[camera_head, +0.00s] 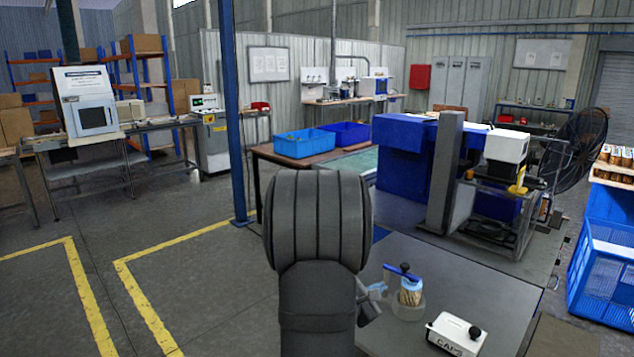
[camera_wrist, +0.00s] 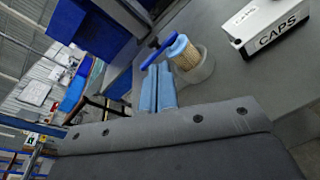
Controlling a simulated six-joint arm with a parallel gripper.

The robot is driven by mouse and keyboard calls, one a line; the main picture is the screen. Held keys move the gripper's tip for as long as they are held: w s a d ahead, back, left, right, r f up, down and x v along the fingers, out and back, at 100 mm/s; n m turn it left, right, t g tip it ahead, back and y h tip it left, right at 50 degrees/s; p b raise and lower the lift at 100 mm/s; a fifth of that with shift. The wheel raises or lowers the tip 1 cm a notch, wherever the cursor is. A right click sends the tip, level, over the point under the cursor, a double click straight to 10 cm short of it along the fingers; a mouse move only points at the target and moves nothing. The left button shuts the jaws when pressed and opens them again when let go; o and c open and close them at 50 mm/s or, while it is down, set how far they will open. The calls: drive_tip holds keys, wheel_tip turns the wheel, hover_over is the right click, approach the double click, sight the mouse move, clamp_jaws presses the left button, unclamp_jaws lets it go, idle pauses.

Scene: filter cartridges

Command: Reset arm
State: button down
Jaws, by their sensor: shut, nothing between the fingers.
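My arm rises in the middle of the head view and hides part of what lies behind it. My gripper (camera_head: 378,291) is partly hidden behind my arm, just left of a filter cartridge (camera_head: 410,293). The wrist view shows the two light-blue fingers (camera_wrist: 158,88) together, with nothing between them. The cartridge (camera_wrist: 184,58) has a pleated tan body and a light-blue top, and stands in a grey round holder (camera_wrist: 206,68) on the grey worktop (camera_head: 470,290). A dark-blue bar (camera_wrist: 158,50) lies at its top. I cannot tell whether the fingertips touch the cartridge.
A white box marked CAPS (camera_head: 456,335) stands on the worktop right of the cartridge. A machine with a grey column (camera_head: 444,170) stands behind. A blue crate (camera_head: 605,280) is at the far right, and blue bins (camera_head: 304,144) sit on a table behind. Bare worktop lies behind the CAPS box.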

drive_tip(key=shift+s+d+f+m, duration=0.1)
drive_tip(key=shift+s+d+m, duration=0.2)
drive_tip(key=shift+d+m, duration=0.75)
drive_tip(key=shift+s+d+r+m, duration=0.1)
drive_tip(key=shift+s+d+m, duration=0.3)
drive_tip(key=shift+m, duration=1.2)
drive_tip(key=shift+s+d+f+m, duration=0.15)
drive_tip(key=shift+d+m, duration=0.7)
drive_tip(key=shift+m, duration=0.5)
